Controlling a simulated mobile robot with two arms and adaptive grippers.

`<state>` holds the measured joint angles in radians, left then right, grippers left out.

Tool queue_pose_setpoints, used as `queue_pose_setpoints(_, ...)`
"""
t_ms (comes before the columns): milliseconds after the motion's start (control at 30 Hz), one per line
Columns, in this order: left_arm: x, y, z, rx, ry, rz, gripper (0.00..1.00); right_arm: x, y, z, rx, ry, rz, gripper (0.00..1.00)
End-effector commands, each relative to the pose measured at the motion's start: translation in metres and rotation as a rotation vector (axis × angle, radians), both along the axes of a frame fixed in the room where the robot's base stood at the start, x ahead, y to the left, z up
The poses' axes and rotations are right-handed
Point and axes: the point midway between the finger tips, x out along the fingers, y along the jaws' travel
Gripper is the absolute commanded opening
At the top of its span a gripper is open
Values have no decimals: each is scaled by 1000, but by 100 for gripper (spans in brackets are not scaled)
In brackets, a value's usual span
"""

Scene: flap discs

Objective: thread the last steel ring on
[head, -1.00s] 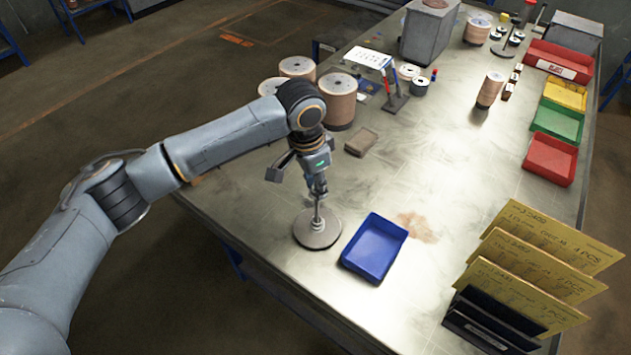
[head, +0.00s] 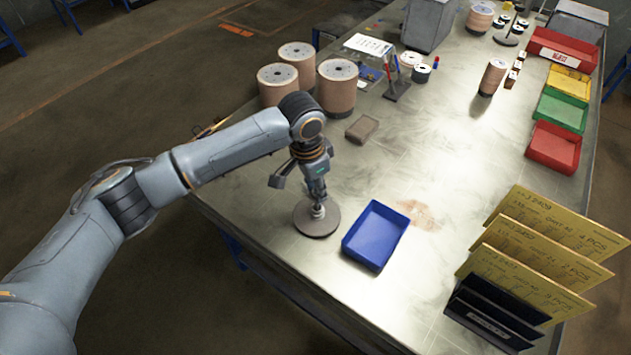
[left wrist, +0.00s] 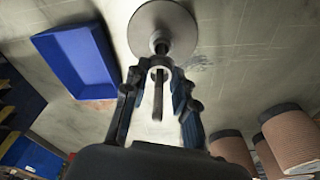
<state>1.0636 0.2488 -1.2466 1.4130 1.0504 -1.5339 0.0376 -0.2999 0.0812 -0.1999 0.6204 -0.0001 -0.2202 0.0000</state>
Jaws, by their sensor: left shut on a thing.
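A round grey base (head: 318,218) stands on the bench in the head view and also shows at the top of the left wrist view (left wrist: 180,22). A thin upright post (left wrist: 158,98) rises from it towards the wrist camera. My left gripper (head: 318,196) points down over the base, its fingers on either side of the post. In the left wrist view it is shut on a steel ring (left wrist: 160,62), which appears to be around the post. Something small and round (left wrist: 160,40) sits low at the base; I cannot tell how many rings are there. My right gripper is out of view.
An empty blue tray (head: 374,236) lies just right of the base. A brown block (head: 362,129) and large spools (head: 337,88) are behind. Yellow cards (head: 545,240) stand at the front right. The middle of the bench is clear.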

Motion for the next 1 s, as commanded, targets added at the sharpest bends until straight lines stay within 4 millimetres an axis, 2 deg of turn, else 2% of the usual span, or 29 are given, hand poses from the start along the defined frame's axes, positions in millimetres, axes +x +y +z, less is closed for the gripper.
queue_pose_setpoints(533,0,0,-39,-1,-1,0,14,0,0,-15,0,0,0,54)
queue_pose_setpoints(567,0,0,-38,-1,-2,0,31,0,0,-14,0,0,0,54)
queue_pose_setpoints(667,0,0,-37,0,-1,0,51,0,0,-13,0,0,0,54)
queue_pose_setpoints(1000,0,0,-35,0,-1,0,53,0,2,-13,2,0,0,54)
